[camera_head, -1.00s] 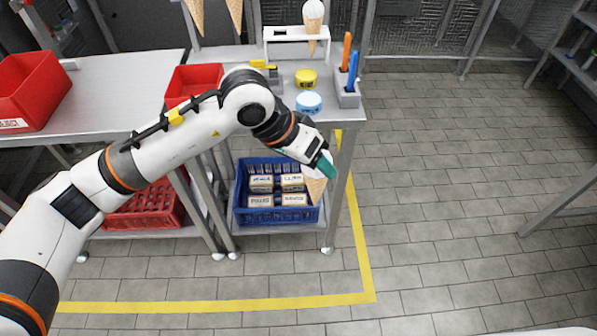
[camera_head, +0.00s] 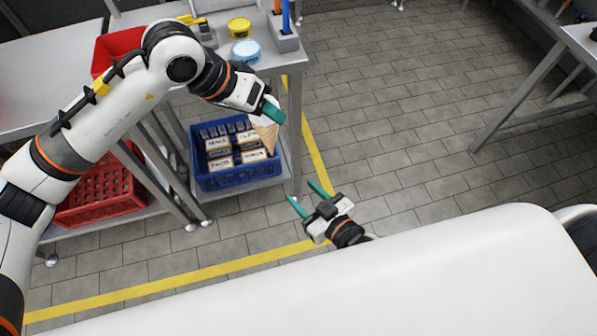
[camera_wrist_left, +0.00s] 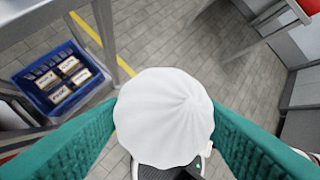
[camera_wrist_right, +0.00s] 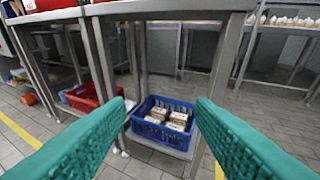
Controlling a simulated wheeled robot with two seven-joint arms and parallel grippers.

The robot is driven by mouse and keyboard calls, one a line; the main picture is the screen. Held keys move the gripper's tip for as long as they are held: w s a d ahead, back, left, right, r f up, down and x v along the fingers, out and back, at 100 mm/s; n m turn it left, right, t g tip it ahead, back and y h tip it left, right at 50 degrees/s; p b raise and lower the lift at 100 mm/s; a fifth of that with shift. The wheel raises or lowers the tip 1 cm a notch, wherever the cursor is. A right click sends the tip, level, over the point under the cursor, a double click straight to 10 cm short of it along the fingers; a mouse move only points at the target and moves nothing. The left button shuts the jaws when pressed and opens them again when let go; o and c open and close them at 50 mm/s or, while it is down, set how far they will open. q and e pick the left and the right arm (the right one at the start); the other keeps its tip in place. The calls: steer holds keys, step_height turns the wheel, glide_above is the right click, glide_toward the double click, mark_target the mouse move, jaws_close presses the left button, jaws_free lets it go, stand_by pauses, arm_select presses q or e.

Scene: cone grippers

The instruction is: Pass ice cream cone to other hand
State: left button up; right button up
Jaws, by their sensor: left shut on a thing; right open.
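The ice cream cone (camera_head: 268,133) hangs tip down from my left gripper (camera_head: 272,108) in the head view, its white top partly covered by the teal fingers. In the left wrist view the white swirl (camera_wrist_left: 165,115) fills the space between the teal fingers (camera_wrist_left: 160,140); the wafer part is hidden there. My right gripper (camera_head: 308,194) is open and empty, lower and to the right of the cone, clearly apart from it. The right wrist view shows its two teal fingers (camera_wrist_right: 160,120) spread with nothing between them.
A steel table (camera_head: 268,62) with tubs stands at the upper left. A blue crate (camera_head: 238,180) of boxes and a red crate (camera_head: 105,195) sit on its lower shelf. Open tiled floor (camera_head: 400,130) lies to the right.

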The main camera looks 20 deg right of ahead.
step_height(320, 180, up, 12)
steer(key=a+t+y, duration=0.2)
steer(key=x, duration=1.1)
steer(key=shift+w+a+r, duration=0.2)
steer(key=shift+w, duration=0.1)
steer(key=shift+c, duration=0.3)
steer(key=c, duration=0.8)
arm_select(q)
steer(key=o, duration=0.8)
steer(key=shift+o, duration=0.2)
